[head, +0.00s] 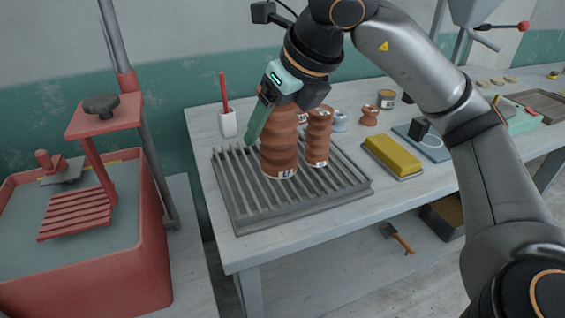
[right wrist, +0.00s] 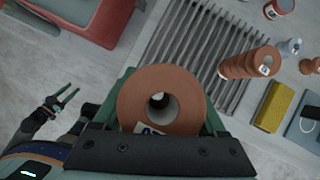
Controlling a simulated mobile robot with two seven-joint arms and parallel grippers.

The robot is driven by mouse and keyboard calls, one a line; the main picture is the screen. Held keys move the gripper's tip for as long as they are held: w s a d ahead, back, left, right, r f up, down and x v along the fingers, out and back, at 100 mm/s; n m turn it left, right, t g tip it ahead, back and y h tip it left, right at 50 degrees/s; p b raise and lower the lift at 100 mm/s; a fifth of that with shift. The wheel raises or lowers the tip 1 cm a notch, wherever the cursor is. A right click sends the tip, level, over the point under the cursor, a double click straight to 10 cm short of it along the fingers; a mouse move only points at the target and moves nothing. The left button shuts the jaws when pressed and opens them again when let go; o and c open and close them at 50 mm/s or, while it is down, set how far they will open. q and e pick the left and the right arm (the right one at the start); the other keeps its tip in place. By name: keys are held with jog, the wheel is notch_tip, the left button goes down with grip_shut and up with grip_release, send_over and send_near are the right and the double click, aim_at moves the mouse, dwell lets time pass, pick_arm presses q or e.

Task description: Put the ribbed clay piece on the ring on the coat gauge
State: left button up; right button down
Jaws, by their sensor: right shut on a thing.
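The large ribbed clay piece (head: 280,150) is a brown, hollow, upright cylinder over the left-middle of the slatted rack. My right gripper (head: 272,103) is shut on its upper part. The right wrist view looks down on its round top (right wrist: 185,85) between the fingers. I cannot tell whether its base touches the slats. A flat blue-grey plate with a ring outline and a dark block, which looks like the coat gauge (head: 436,149), lies right of the yellow block. My left gripper (right wrist: 68,97) shows open and empty at the left of the right wrist view.
A slimmer ribbed piece (head: 318,138) stands close right of the held one on the grey rack (head: 235,200). A yellow block (head: 392,156) lies between rack and plate. A small spool-shaped piece (head: 369,116) and a white cup (head: 228,124) stand behind. A red tub (head: 150,230) is left.

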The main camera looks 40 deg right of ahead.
jog(key=shift+w+d+f+p, duration=0.15)
jog(key=shift+w+d+f, duration=0.8)
jog(key=shift+w+f, duration=1.2)
jog(key=shift+w+d+f+p, duration=0.15)
jog(key=shift+w+d+f, duration=0.8)
jog(key=shift+w+f, duration=1.15)
jog(key=shift+w+d+f+p, duration=0.15)
jog(key=shift+w+d+f, duration=0.8)
jog(key=shift+w+f, duration=1.2)
jog(key=shift+f, duration=0.15)
grip_release()
